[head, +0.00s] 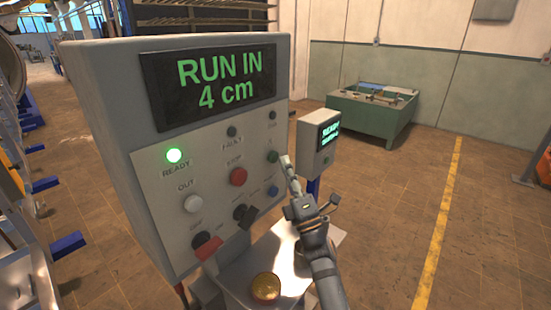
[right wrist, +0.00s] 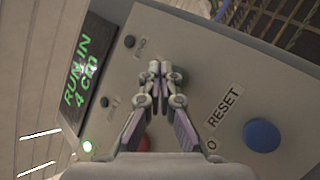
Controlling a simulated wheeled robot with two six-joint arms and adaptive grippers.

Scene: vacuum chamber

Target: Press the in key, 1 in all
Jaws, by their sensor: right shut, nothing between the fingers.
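The control panel (head: 150,215) is a grey box with a display (head: 212,84) reading "RUN IN 4 cm". The green in key (head: 272,157) is at the panel's right side, its label mostly unreadable. My right gripper (head: 284,160) is shut and empty, its fingertips just beside the green key in the head view. In the right wrist view the green key (right wrist: 180,76) is partly hidden behind the fingers. I cannot tell whether the tips touch it. My left gripper is not in view.
The red stop button (head: 238,177), white out button (head: 193,204) and blue reset button (head: 273,190) are close by. The ready lamp (head: 174,155) glows green. A smaller box with a lit screen (head: 328,137) stands behind.

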